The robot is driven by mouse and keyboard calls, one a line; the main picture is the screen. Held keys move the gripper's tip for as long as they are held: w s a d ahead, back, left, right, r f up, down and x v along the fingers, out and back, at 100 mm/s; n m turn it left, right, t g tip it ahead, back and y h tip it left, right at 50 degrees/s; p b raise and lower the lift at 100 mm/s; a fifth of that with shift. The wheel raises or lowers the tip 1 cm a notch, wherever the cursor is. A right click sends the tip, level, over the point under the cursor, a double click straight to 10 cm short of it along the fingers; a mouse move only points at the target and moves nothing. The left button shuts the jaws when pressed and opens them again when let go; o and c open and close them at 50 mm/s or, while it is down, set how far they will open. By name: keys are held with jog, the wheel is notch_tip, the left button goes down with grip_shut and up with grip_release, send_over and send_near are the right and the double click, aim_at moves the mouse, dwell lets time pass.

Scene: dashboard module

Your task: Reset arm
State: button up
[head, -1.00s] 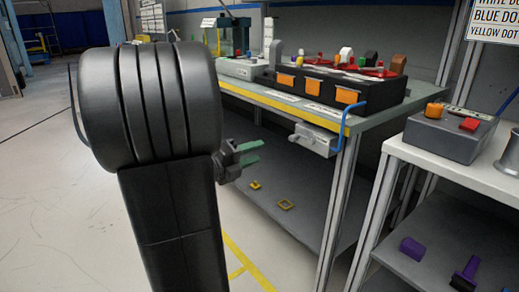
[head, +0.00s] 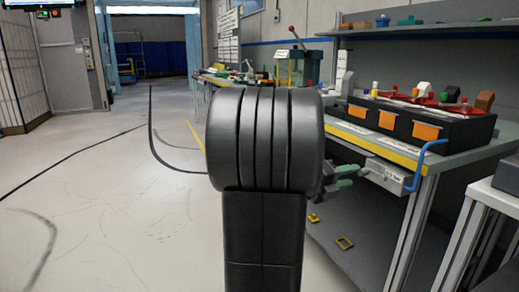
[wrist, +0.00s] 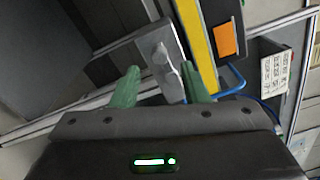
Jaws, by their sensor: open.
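My gripper (head: 345,180) shows partly behind my large black arm joint in the head view, near the workbench's front edge. In the wrist view its two green fingers (wrist: 160,78) are apart, with nothing held between them. A grey metal box (head: 388,176) hangs under the bench edge, just right of my fingertips in the head view. In the wrist view this box (wrist: 158,48) lies beyond the fingers; I cannot tell whether they touch it. A blue handle (head: 430,160) stands to its right.
A black module (head: 405,122) with orange panels sits on the workbench (head: 480,152). A grey side table (head: 495,210) stands at the right. The floor (head: 90,200) at the left is open.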

jog(key=shift+b+x, duration=0.35)
jog(key=shift+x, duration=2.05)
jog(key=shift+a, duration=0.15)
jog(key=p, duration=0.3)
send_near(361, 174)
jog(key=b+x, duration=0.3)
jog(key=x, duration=0.6)
jog(key=shift+w+d, duration=0.15)
jog(key=shift+d, duration=0.1)
jog(key=shift+n+p, duration=0.4)
jog(key=shift+f+n+p, duration=0.45)
jog(key=shift+f+n, duration=0.05)
jog(key=shift+n, duration=0.5)
